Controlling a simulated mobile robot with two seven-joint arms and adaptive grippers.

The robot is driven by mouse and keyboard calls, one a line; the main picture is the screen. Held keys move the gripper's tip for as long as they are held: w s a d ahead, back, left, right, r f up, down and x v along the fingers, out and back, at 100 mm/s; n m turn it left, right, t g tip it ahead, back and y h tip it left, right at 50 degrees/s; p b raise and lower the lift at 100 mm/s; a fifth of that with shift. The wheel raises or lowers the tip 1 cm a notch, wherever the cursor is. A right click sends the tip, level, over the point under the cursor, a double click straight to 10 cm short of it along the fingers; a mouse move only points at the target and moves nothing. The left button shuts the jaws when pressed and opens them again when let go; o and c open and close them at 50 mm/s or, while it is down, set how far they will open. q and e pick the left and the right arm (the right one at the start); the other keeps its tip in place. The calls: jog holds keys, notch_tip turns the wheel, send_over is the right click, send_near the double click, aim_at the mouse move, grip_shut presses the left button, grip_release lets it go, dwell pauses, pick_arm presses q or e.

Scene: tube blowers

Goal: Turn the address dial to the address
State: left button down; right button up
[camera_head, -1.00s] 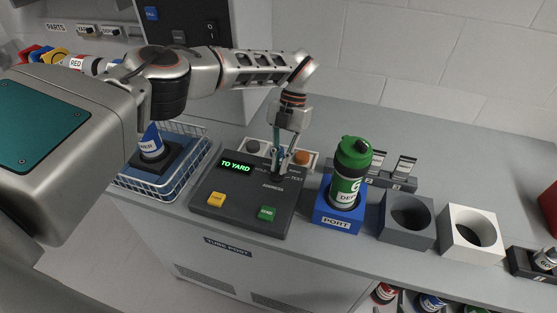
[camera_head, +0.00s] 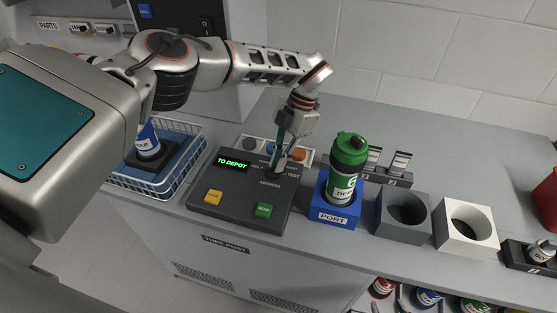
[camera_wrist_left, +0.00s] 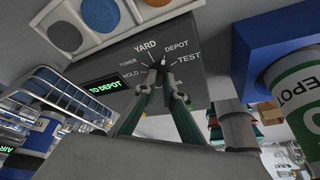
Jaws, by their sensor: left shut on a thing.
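The dark control panel (camera_head: 235,210) stands on the counter, with a lit green display (camera_head: 233,165) reading "TO DEPOT". The display also shows in the left wrist view (camera_wrist_left: 102,87). There the address dial (camera_wrist_left: 158,62) is ringed by the labels HOLD, TOWER, YARD, DEPOT and TEST. My left gripper (camera_wrist_left: 158,82) reaches down over the panel and is shut on the dial, its fingertips hiding most of it. In the head view the left gripper (camera_head: 278,165) covers the dial. My right gripper is not in view.
A green-capped tube (camera_head: 343,180) marked DEPOT stands in the blue port block (camera_head: 334,215), right of the panel. Grey (camera_head: 400,228) and white (camera_head: 465,242) holders stand further right. A wire basket (camera_head: 185,178) is left of the panel. Yellow (camera_head: 213,197) and green (camera_head: 263,210) buttons line its front.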

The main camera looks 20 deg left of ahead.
pick_arm(q)
jog(key=c, duration=2.1)
grip_release()
jog(key=shift+c, duration=0.2)
jog(key=v, duration=1.2)
